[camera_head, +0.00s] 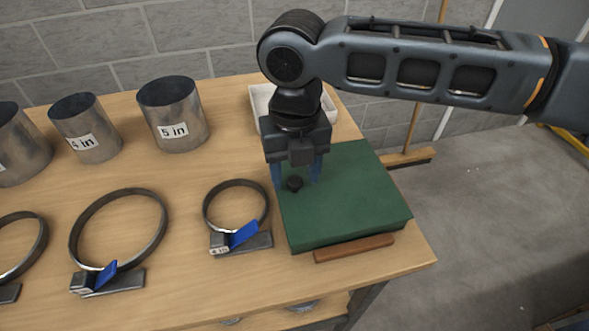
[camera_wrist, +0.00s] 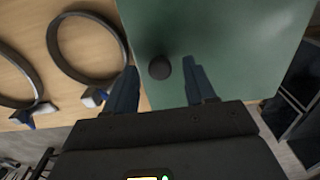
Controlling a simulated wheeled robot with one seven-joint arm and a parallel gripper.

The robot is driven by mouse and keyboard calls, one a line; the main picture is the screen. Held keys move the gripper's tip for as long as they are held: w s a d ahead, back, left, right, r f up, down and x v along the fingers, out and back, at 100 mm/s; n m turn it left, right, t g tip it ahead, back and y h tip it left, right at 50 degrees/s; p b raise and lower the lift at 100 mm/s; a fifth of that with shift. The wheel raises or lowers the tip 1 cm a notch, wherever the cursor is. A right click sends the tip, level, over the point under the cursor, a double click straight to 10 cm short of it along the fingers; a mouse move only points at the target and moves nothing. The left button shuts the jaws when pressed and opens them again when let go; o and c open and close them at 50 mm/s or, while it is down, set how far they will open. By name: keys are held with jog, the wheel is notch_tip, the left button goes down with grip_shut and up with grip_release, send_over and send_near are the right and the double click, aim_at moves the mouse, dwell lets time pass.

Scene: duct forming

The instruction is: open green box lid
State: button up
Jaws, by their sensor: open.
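The green box (camera_head: 345,205) stands at the right end of the wooden table with its flat lid shut. A small round black knob (camera_head: 294,184) sits on the lid near its left edge. My gripper (camera_head: 298,180) is above the lid, pointing down, with its fingers apart on either side of the knob. In the wrist view the knob (camera_wrist: 159,68) lies between and slightly beyond the two blue fingertips of my gripper (camera_wrist: 161,72), and nothing is held. I cannot tell how high the fingertips are above the green lid (camera_wrist: 225,50).
A clamp ring (camera_head: 237,182) with a blue lever lies just left of the box, and a larger ring (camera_head: 118,192) lies farther left. Metal duct pieces (camera_head: 173,115) stand behind. A white tray (camera_head: 262,98) is behind the box. A brown wooden bar (camera_head: 354,248) lies at its front.

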jog(key=shift+f, duration=0.3)
grip_shut()
dwell(0.4)
